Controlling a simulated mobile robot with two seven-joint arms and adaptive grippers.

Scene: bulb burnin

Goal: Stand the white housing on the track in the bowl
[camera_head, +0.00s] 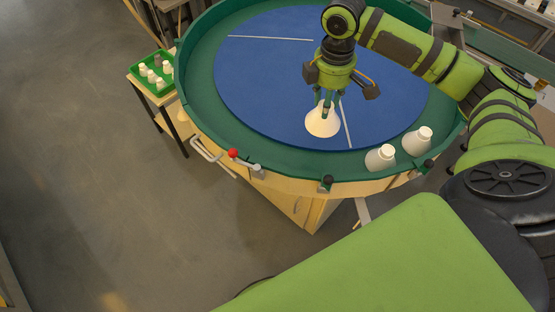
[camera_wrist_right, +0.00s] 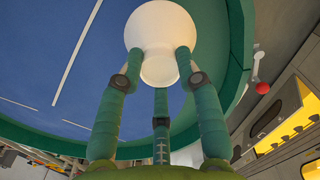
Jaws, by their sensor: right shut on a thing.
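My right gripper (camera_head: 327,105) is shut on a white housing (camera_head: 322,122) over the front part of the blue disc (camera_head: 270,85) in the bowl. The housing is narrow at the top, where the fingers hold it, and wide below. I cannot tell whether it touches the disc. In the right wrist view the fingers (camera_wrist_right: 160,78) close around the narrow end of the white housing (camera_wrist_right: 162,25). The bowl's green track (camera_head: 200,95) runs around the disc. Two more white housings (camera_head: 380,158) (camera_head: 417,141) are on the track at the front right. My left gripper is not in view.
The bowl's rim carries a red-knobbed lever (camera_head: 233,154) and black knobs (camera_head: 327,181) at the front. A small table at the left holds a green tray (camera_head: 165,88) with several small white pieces. Open floor (camera_head: 90,180) lies at the left.

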